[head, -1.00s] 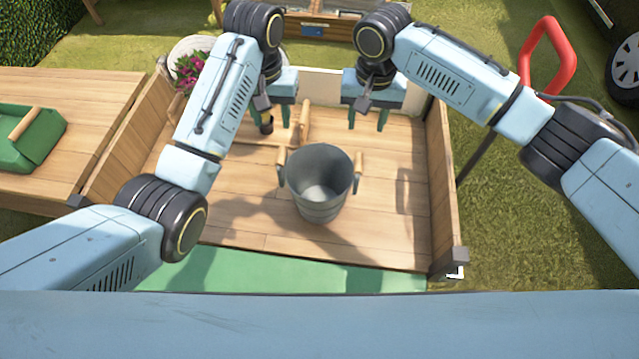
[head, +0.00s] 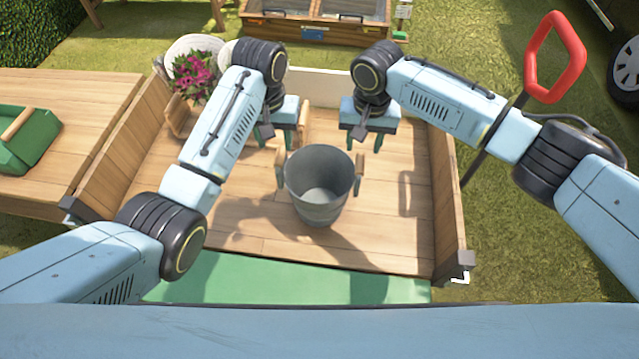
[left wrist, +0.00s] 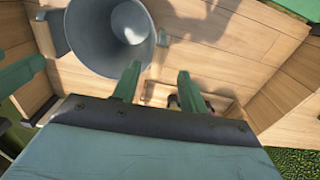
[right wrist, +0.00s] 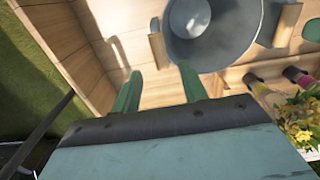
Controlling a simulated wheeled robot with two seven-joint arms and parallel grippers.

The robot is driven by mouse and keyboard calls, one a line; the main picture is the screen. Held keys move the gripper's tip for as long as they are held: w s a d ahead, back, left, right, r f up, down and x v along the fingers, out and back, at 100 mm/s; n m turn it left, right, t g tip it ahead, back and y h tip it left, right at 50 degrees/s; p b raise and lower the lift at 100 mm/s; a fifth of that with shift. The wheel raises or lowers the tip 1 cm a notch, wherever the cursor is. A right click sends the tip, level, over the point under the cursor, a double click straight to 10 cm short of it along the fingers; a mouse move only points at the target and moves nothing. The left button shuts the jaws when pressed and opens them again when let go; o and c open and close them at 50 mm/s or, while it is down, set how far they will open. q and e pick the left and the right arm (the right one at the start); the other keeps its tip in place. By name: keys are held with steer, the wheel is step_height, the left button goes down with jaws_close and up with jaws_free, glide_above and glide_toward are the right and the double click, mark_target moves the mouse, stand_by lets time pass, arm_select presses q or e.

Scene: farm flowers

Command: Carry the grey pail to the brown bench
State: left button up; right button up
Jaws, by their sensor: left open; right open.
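The grey pail (head: 318,212) stands upright and looks empty on a planked wooden floor, with a wooden grip at each side. My left gripper (head: 290,138) is open above and behind the pail's left side, as the head view shows it. My right gripper (head: 363,141) is open behind its right side. The pail shows beyond the fingers in the left wrist view (left wrist: 90,42) and in the right wrist view (right wrist: 228,52). Neither gripper holds anything; whether a finger touches the pail I cannot tell. A brown wooden top (head: 85,92) at the left may be the bench.
A green trug (head: 25,150) stands on the left wooden top. Low boards, including the right one (head: 447,200), edge the planked floor. Pink flowers (head: 193,72) stand at the back left. A red-handled tool (head: 553,90) stands outside on the right. A wooden frame (head: 315,30) lies behind.

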mark_target(278, 159)
arm_select(q)
step_height(278, 159, down, 9)
steer(key=shift+r, duration=0.2)
arm_select(e)
step_height(278, 159, down, 9)
steer(key=shift+r, duration=0.2)
steer(key=shift+c, duration=0.2)
arm_select(q)
jaws_close()
arm_select(e)
jaws_close()
